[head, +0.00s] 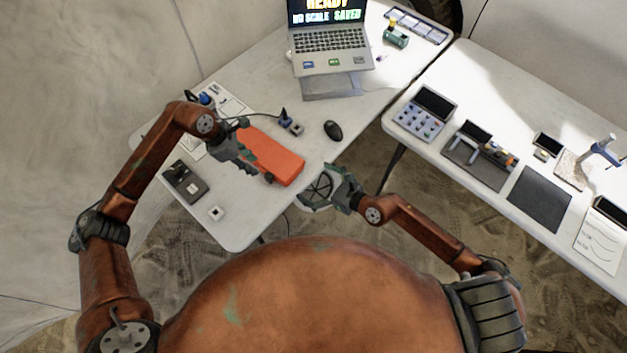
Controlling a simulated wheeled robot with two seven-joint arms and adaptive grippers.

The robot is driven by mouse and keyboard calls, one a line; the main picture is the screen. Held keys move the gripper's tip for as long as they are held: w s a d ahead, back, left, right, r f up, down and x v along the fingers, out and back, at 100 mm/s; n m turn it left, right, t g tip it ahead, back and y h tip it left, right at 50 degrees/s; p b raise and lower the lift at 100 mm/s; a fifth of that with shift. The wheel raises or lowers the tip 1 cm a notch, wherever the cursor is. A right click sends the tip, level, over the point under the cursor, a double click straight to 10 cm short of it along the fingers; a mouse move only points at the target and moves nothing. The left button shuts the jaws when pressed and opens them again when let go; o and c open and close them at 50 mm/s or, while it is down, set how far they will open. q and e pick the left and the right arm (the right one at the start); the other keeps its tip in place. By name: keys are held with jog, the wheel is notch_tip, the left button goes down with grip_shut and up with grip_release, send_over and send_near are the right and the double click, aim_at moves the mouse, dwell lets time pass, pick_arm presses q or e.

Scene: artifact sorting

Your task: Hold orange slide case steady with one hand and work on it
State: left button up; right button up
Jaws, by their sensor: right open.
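The orange slide case (272,152) lies on the white table left of centre, a long closed-looking box set at a slant. My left gripper (250,160) is at the case's left side, over its near left edge. Its fingers are dark and small against the case, so I cannot tell if they grip it. My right gripper (338,188) is open, off to the right of the case near the table's front edge.
A laptop (331,45) stands at the back, with a black mouse (333,130) right of the case. A dark device (185,182) and a small white block (216,213) lie at the left front. A second table (475,85) with trays and instruments stands right, across a gap.

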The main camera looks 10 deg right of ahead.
aim_at(296, 173)
jog(key=x, duration=0.7)
jog(key=shift+w+a+f, duration=0.15)
jog(key=shift+a, duration=0.1)
jog(key=shift+c, duration=0.7)
